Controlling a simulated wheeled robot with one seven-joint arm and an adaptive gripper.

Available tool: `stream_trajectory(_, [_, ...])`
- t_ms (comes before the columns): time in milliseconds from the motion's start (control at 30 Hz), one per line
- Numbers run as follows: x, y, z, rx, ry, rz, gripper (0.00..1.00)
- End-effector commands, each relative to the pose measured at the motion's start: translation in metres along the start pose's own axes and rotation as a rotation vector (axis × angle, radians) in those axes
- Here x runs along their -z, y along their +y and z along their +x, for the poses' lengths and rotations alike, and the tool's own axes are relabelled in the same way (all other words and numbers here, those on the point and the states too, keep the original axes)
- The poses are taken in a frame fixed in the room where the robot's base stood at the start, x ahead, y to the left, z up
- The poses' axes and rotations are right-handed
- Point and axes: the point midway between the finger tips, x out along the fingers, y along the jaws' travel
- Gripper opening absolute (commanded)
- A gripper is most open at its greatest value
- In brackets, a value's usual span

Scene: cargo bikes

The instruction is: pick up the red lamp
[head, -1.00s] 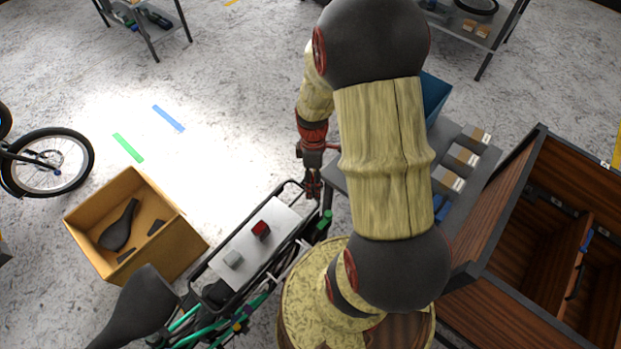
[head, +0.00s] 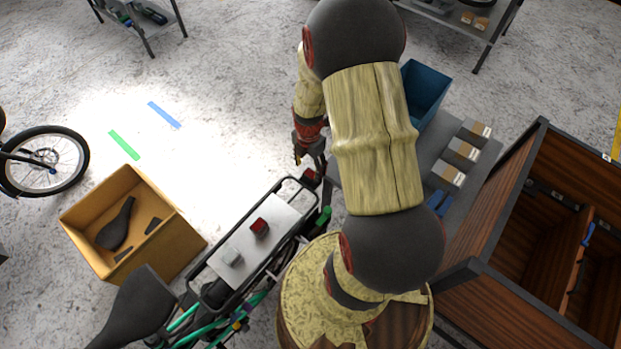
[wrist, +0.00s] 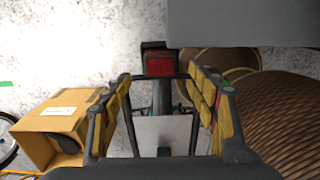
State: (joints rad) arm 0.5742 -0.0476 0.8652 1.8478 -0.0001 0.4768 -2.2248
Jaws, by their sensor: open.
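A red lamp (head: 310,175) in a dark housing sits at the far end of the bike's rear rack. It also shows in the wrist view (wrist: 160,64), just beyond the fingertips and centred between them. A second red-topped block (head: 259,227) lies on the rack's pale plate (head: 279,222). My gripper (head: 308,163) is open and empty over the rack's far end; its yellow-padded fingers stand wide apart in the wrist view (wrist: 160,86). Whether either finger touches the lamp, I cannot tell.
A grey table (head: 425,150) with a blue bin (head: 426,90) and small boxes stands close on the right. A cardboard box (head: 185,240) with a saddle stands left of the bike.

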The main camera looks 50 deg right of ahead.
Motion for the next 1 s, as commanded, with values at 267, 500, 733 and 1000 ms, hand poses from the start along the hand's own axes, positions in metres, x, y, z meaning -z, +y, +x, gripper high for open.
stream_trajectory(267, [-0.008,-0.001,0.034,0.000,0.000,0.001,0.59])
stream_trajectory(500, [-0.008,0.000,0.051,-0.001,-0.001,0.001,0.59])
stream_trajectory(733, [-0.008,0.000,0.050,-0.001,-0.001,0.001,0.55])
stream_trajectory(1000, [-0.008,0.000,0.050,-0.001,0.000,0.001,0.39])
